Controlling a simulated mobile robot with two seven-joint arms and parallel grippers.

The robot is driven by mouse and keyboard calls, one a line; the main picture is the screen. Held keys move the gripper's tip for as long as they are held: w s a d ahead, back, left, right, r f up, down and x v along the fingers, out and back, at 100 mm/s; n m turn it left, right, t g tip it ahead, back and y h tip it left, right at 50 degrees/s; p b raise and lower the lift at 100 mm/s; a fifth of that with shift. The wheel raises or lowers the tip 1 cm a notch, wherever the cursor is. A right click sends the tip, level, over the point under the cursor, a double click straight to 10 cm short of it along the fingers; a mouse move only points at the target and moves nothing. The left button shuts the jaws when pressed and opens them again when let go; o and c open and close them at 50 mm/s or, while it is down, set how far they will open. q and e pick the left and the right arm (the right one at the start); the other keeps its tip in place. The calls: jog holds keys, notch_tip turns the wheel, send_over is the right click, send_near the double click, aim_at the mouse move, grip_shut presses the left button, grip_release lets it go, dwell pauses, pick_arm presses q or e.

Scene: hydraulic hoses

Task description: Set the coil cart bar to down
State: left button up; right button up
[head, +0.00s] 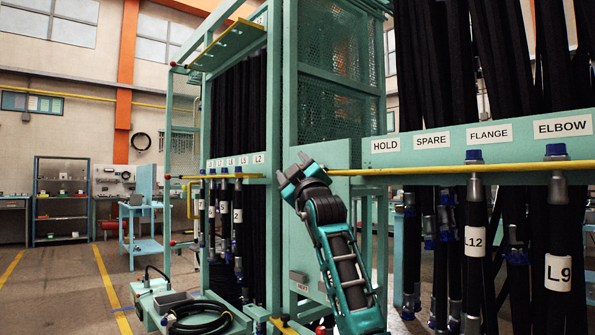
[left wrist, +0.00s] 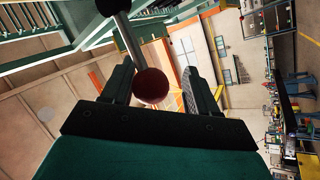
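A green cart (head: 160,295) with a coiled black hose (head: 200,318) on it stands low at the left in the head view. I cannot make out for sure which part is its bar. My left gripper (head: 294,169) points up in front of the green rack post in the head view. In the left wrist view its two fingers (left wrist: 153,88) are apart. A dark red ball knob (left wrist: 151,86) on a grey rod (left wrist: 128,40) shows between them, nearer the left finger; I cannot tell whether it touches. My right gripper is not in view.
A tall green rack (head: 291,80) with hanging black hoses stands close ahead. Yellow rails with red ends (head: 215,177) jut out to the left. Labelled hoses such as L12 (head: 475,242) hang at the right. The floor at the far left is open.

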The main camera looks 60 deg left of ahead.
pick_arm(q)
jog(key=shift+w+r, duration=0.1)
jog(key=shift+d, duration=0.15)
jog(key=shift+d, duration=0.25)
jog(key=v, duration=1.2)
jog(key=shift+f, duration=0.3)
